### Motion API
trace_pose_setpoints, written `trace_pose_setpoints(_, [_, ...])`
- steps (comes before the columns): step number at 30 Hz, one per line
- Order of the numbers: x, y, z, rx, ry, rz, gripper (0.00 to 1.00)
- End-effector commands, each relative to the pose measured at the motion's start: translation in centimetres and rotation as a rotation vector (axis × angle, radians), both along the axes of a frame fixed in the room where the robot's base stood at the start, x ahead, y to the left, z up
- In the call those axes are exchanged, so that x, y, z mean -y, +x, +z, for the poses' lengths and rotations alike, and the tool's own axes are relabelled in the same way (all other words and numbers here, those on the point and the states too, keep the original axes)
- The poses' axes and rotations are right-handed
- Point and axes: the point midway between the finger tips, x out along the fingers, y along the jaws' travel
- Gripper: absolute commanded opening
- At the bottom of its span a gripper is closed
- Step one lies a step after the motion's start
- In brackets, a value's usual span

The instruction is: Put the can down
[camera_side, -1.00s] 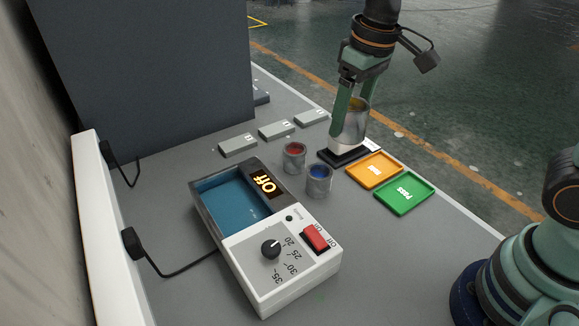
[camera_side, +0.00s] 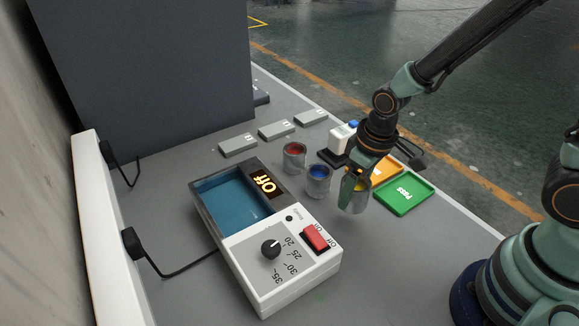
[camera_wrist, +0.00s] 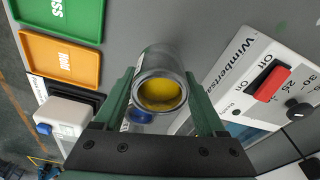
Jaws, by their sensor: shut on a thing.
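The can I hold (camera_side: 355,204) is grey metal with yellow paint inside. It also shows in the wrist view (camera_wrist: 158,62). My gripper (camera_side: 358,186) is shut on it; in the wrist view the green fingers (camera_wrist: 159,82) press on both its sides. The can is upright or nearly so, between the blue-paint can and the trays. I cannot tell whether its bottom touches the bench. A can of blue paint (camera_side: 318,182) stands just left of it, and a can of red paint (camera_side: 294,158) stands farther back.
The bath unit (camera_side: 280,248) reads "Off" and stands left and in front. A green PASS tray (camera_side: 404,194) and an orange tray (camera_side: 386,169) lie to the right. A white object with a blue top (camera_side: 343,134) is by a black pad. Bare bench (camera_side: 390,250) lies in front.

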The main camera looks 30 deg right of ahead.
Motion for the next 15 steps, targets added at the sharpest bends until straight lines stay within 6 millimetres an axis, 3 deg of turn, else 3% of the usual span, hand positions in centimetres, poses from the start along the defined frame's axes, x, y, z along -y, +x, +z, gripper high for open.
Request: trace_pose_setpoints(15, [0.0,0.0,-4.5,-0.003,-0.001,0.000,0.08])
